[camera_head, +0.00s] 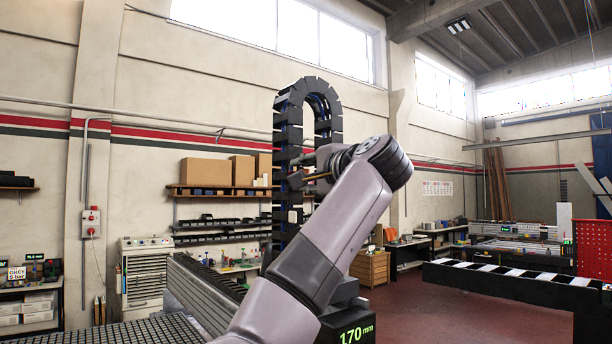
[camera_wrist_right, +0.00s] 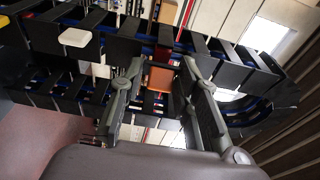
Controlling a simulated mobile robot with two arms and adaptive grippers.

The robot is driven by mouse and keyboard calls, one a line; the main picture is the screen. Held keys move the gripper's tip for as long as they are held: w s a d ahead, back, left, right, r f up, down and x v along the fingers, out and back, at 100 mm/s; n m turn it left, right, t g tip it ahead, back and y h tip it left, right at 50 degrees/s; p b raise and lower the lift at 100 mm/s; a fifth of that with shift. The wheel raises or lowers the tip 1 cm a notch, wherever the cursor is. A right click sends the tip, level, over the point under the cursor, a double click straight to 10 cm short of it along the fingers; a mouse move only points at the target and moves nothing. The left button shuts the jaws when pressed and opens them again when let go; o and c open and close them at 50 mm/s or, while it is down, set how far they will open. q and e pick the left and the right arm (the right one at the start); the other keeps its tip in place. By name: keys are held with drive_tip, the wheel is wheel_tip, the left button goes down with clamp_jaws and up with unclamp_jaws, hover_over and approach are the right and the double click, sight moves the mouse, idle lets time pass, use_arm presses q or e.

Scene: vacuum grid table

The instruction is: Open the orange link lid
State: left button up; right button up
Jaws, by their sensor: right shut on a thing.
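The black cable chain (camera_head: 288,130) stands as a tall upright arch in the head view. In the right wrist view the chain (camera_wrist_right: 238,75) runs across the picture. The orange link lid (camera_wrist_right: 160,78) shows between the fingers of my right gripper (camera_wrist_right: 162,68), which is shut on it. In the head view my right gripper (camera_head: 312,167) is at the chain's front, partly hidden by its own wrist, and a thin orange strip shows by it. I cannot tell how far the lid is tilted from its link. My left gripper is in neither view.
A pale link lid (camera_wrist_right: 75,37) is on the chain in the right wrist view. A green "170 mm" display (camera_head: 356,334) is at the chain's foot. Shelves with cardboard boxes (camera_head: 205,171) stand behind. A black-and-white striped bench (camera_head: 500,272) is at the right, with open floor before it.

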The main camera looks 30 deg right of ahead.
drive_tip(key=c, duration=0.3)
drive_tip(key=shift+f+n+y, duration=0.1)
drive_tip(key=shift+n+y, duration=0.2)
drive_tip(key=shift+y, duration=0.1)
drive_tip(key=shift+d+n+g+y, duration=0.6)
drive_tip(key=shift+n+y, duration=0.85)
drive_tip(key=shift+y, duration=0.65)
drive_tip(key=shift+d+n+g+y, duration=0.45)
drive_tip(key=shift+n+g+y, duration=0.35)
drive_tip(key=shift+n+y, duration=0.95)
drive_tip(key=shift+d+n+g+y, duration=0.6)
drive_tip(key=shift+n+y, duration=0.5)
drive_tip(key=shift+y, duration=1.35)
drive_tip(key=shift+w+d+n+g+y, duration=0.1)
drive_tip(key=shift+d+n+g+y, duration=0.05)
drive_tip(key=shift+n+g+y, duration=0.9)
